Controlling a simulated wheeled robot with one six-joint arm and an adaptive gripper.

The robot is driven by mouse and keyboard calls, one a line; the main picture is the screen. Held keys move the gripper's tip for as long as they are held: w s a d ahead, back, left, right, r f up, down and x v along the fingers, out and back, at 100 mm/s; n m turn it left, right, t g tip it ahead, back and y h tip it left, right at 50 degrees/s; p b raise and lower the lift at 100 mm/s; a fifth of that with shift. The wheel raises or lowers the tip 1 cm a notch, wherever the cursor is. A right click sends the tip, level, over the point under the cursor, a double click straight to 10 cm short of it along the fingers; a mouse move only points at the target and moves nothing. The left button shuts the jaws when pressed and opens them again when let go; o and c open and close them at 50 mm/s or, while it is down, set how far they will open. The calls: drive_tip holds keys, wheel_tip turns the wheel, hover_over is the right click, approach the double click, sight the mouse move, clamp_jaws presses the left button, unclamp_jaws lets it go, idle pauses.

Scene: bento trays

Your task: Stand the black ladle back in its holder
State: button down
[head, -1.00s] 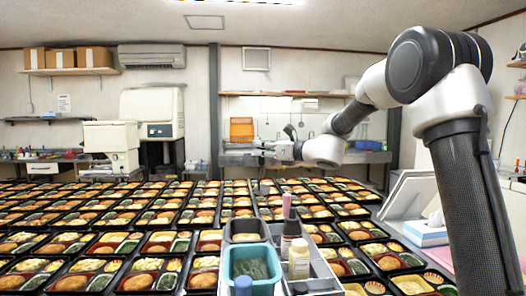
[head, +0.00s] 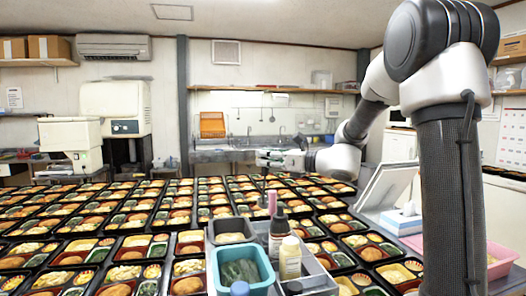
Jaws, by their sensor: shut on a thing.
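My gripper (head: 268,157) is at the end of my arm, above the far middle of the rows of trays. It is small in the head view and shut. A thin dark shape, seemingly the black ladle (head: 263,183), hangs below the fingers. Its bowl and full length are too small to make out. A grey divided caddy (head: 318,277) stands in the near middle, well this side of my gripper. It holds bottles and containers. I cannot tell which part, if any, is the ladle's holder.
Filled bento trays (head: 105,245) cover most of the table. A teal tub (head: 241,281), a dark bottle (head: 278,236) and a cream bottle (head: 290,259) crowd the near middle. A tilted white panel (head: 385,187), a tissue box (head: 401,222) and a pink bin (head: 500,260) stand at right.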

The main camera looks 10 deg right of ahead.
drive_tip(key=shift+s+a+f, duration=0.1)
drive_tip(key=shift+f, duration=4.5)
drive_tip(key=c, duration=1.3)
unclamp_jaws()
drive_tip(key=shift+o, duration=0.2)
drive_tip(key=shift+r, duration=0.1)
wheel_tip(320, 180, up, 10)
drive_tip(key=shift+f, duration=0.1)
